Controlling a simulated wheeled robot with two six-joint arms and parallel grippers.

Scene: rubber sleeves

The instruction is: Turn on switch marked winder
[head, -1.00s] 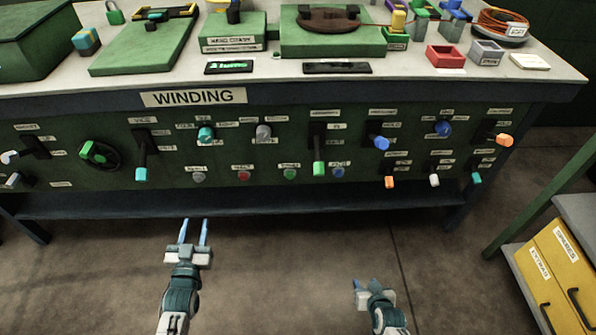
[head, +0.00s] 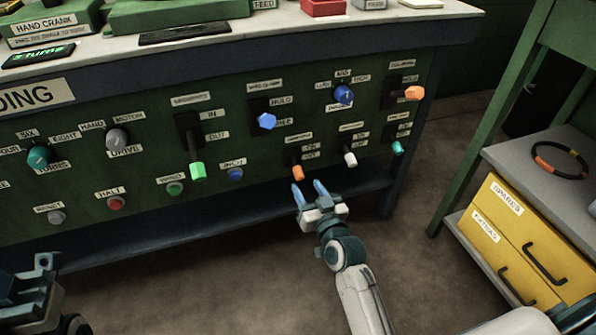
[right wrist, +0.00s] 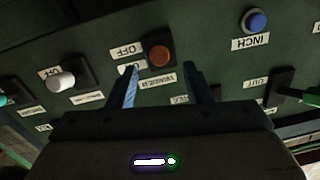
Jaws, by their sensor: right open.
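The winder switch (head: 298,173) is a small toggle with an orange tip, low on the green panel. In the right wrist view its rounded tip (right wrist: 158,54) is reddish-orange and faces the camera, with ON and OFF labels beside it. The label WINDER (right wrist: 162,79) reads upside down there. My right gripper (head: 307,185) is open and empty, just below and in front of the switch. In the right wrist view its fingers (right wrist: 161,70) stand apart on either side of the label. Contact cannot be told. Part of my left arm shows at the lower left; its fingers are unclear.
A white-tipped toggle (head: 350,158) and a teal-tipped toggle (head: 397,148) stand right of the winder switch. A blue INCH button (head: 235,174) and a green-tipped lever (head: 197,171) are to its left. A yellow drawer unit (head: 520,240) stands at the right. Floor before the panel is clear.

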